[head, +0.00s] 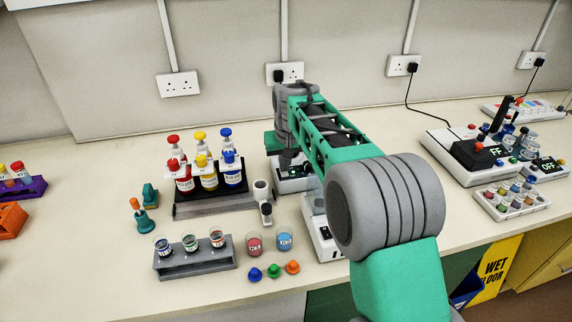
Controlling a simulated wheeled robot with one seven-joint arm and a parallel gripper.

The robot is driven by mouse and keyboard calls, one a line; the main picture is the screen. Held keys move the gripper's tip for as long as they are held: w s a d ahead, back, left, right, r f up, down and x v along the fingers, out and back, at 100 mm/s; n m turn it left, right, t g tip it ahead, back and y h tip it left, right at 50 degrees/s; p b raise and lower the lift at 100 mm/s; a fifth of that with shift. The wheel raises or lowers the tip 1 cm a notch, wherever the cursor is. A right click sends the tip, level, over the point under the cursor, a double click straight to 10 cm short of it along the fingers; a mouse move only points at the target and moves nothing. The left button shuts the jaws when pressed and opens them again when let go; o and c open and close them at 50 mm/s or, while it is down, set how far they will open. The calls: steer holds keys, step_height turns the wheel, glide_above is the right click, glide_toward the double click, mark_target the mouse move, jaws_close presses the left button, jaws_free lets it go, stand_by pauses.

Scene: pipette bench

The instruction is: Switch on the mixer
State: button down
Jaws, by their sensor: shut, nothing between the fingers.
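A white device with a dark front (292,186) stands on the bench, partly hidden under my green and grey arm. A second white device (322,240) with dark buttons or a display stands nearer, also partly covered by the arm. I cannot tell for sure which of them is the mixer, or whether it is on. My gripper (287,160) points down over the farther white device. It is shut and empty; its tips are small and dark here, and I cannot tell whether they touch the device.
A black rack (214,192) of red, yellow and blue bottles stands left of the gripper. A grey rack (196,266) holds small vials. Two beakers (255,243) and several coloured caps (273,271) lie nearby. More equipment (468,155) stands at right.

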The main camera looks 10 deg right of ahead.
steer(key=shift+w, duration=0.2)
steer(key=p+v, duration=0.1)
steer(key=v, duration=0.1)
steer(key=w+p+v, duration=0.1)
steer(key=p+v, duration=0.1)
steer(key=v, duration=0.1)
steer(key=shift+r+p, duration=0.15)
steer(key=shift+p, duration=0.15)
steer(key=s+b+v, duration=0.2)
steer(key=v, duration=0.7)
steer(key=shift+f, duration=0.35)
